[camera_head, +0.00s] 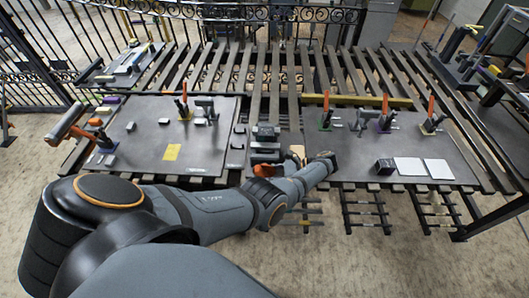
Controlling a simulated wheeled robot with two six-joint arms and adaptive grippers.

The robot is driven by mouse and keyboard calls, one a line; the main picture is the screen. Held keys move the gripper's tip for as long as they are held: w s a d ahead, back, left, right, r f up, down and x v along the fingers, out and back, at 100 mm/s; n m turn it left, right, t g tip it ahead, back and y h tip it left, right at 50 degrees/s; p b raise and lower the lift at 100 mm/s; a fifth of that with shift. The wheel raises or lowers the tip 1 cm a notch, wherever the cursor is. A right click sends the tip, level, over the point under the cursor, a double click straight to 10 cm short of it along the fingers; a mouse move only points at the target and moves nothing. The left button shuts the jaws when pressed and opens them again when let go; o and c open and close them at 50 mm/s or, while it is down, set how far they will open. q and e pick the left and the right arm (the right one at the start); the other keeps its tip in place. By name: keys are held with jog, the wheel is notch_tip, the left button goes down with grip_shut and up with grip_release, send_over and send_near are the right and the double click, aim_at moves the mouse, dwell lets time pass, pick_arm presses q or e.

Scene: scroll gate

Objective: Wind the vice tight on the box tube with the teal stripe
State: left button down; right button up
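A small grey-green vice-like tool (205,106) stands on the dark left plate. A dark block-shaped fixture (265,133) sits between the two plates; I cannot tell which of these is the vice. No teal stripe can be made out on any tube at this size. My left arm crosses the front of the bench from the lower left. Its dark far end (327,161) is over the near left edge of the right plate, and its fingers cannot be made out. My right gripper is not in view.
The slatted bench (255,75) has open gaps. An ornate gate stands behind.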

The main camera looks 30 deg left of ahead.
pick_arm(q)
jog(key=shift+s+f+g, duration=0.1)
jog(key=shift+g, duration=0.2)
dwell(0.4)
jog(key=c, duration=1.3)
grip_release()
jog(key=shift+o, duration=0.4)
